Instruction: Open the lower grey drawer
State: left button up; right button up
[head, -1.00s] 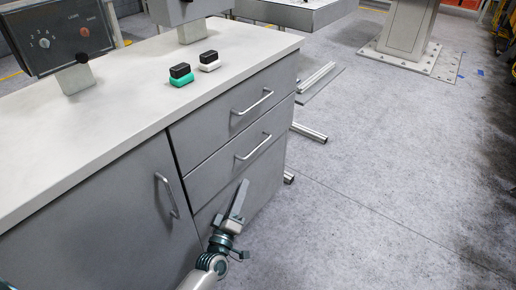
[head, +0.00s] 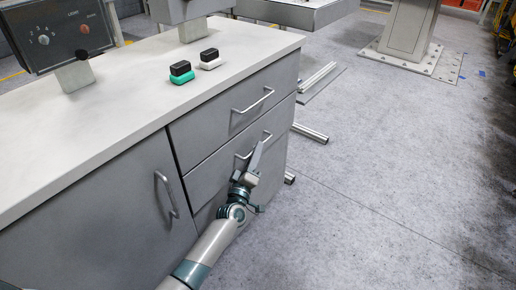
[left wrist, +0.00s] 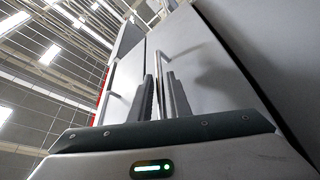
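The lower grey drawer (head: 215,178) is in the cabinet front in the head view and looks closed. In the left wrist view, the two dark fingers of my left gripper (left wrist: 160,92) stand apart. The handle bar (left wrist: 157,68) shows in the gap between them, with room on each side. I cannot tell whether either finger touches it. My right gripper is in neither view.
The upper drawer (head: 205,125) with its own handle (head: 253,101) is just above. A cabinet door (head: 110,215) with a handle is on the left. Two small black-topped blocks, one green (head: 181,79) and one white (head: 211,66), lie on the countertop (head: 120,105).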

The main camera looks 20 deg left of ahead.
pick_arm(q)
jog(key=shift+x, duration=1.15)
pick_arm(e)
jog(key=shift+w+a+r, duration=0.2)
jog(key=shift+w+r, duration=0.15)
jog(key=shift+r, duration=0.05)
pick_arm(q)
grip_shut()
jog(key=shift+d, duration=0.1)
